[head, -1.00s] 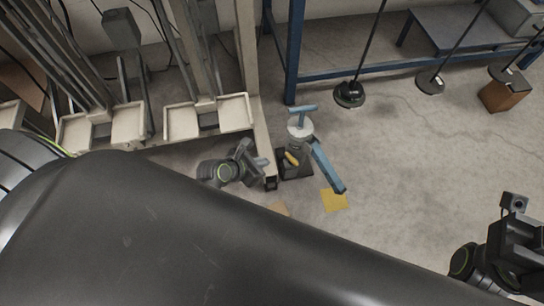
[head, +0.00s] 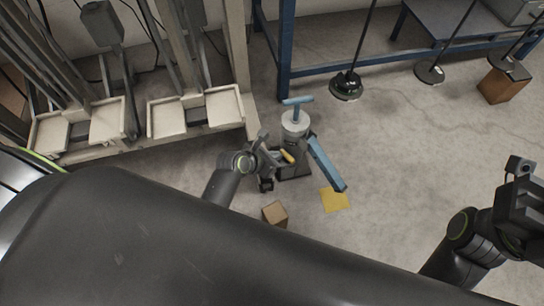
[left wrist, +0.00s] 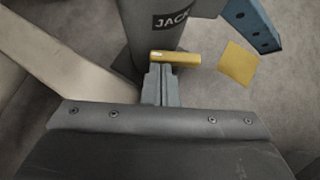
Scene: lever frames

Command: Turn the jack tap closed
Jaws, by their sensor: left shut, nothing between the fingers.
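The jack (head: 294,133) is a grey cylinder on a dark base, with a blue T-shaped top and a blue lever (head: 325,163) slanting down to the right. Its yellow tap (head: 288,156) sticks out low on the near left side. In the left wrist view the tap (left wrist: 180,58) lies crosswise below the JACK label. My left gripper (head: 278,158) is shut and empty, its fingertips (left wrist: 161,68) right at the tap's left part; I cannot tell whether they touch. My right gripper (head: 520,200) is at the right edge, away from the jack; its fingers are unclear.
A yellow square (head: 334,200) lies on the floor right of the jack, and a brown box (head: 275,213) stands nearer. A pale lift frame (head: 240,75) with footplates is at left. A blue rack (head: 288,50) stands behind.

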